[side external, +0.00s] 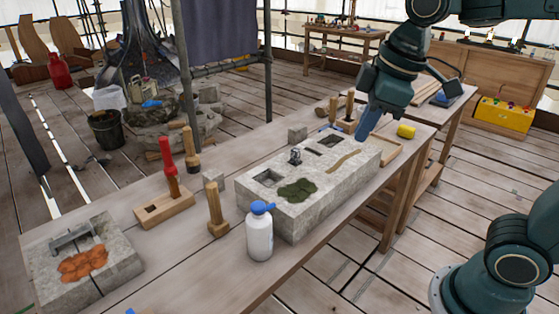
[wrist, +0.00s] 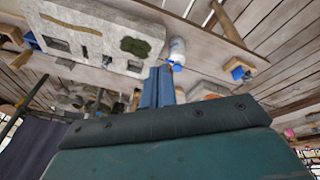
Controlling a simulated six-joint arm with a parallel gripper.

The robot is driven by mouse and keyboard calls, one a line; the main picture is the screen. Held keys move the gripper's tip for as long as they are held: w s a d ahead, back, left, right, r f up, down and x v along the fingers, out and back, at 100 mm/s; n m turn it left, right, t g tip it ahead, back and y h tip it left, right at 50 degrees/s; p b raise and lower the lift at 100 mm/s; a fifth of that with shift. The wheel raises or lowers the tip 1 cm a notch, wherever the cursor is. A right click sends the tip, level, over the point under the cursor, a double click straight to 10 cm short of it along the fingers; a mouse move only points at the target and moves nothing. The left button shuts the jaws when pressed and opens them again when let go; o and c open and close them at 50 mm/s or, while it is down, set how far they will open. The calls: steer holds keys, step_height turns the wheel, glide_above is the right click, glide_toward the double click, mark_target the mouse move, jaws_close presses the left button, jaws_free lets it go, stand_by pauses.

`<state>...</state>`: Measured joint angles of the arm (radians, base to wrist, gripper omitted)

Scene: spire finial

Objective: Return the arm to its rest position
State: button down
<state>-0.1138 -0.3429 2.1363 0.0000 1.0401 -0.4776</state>
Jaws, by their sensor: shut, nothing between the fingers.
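My gripper (side external: 363,135) has blue fingers and points down over the far right end of the long grey stone block (side external: 335,190). In the wrist view my gripper (wrist: 159,70) shows its fingers pressed together with nothing between them. The block also shows there at the upper left (wrist: 100,22). Its top has square recesses, a green moss patch (side external: 298,190) and a brown streak (side external: 343,161). A small dark metal piece (side external: 295,155) stands on the block's top; I cannot tell how deep it sits. The gap between fingertips and block is hard to judge.
A white bottle with a blue cap (side external: 259,235) stands at the block's front. Mallets (side external: 216,215), a red-handled tool in a wooden block (side external: 165,207) and a second stone (side external: 85,265) share the bench. Air above the bench looks clear.

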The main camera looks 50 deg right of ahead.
steer(key=s+d+f+m+t, duration=0.2)
steer(key=s+m, duration=0.4)
steer(key=s, duration=0.3)
steer(key=shift+s+d+f+m, duration=0.4)
steer(key=shift+d+f, duration=0.15)
steer(key=shift+f, duration=0.4)
steer(key=shift+w, duration=0.1)
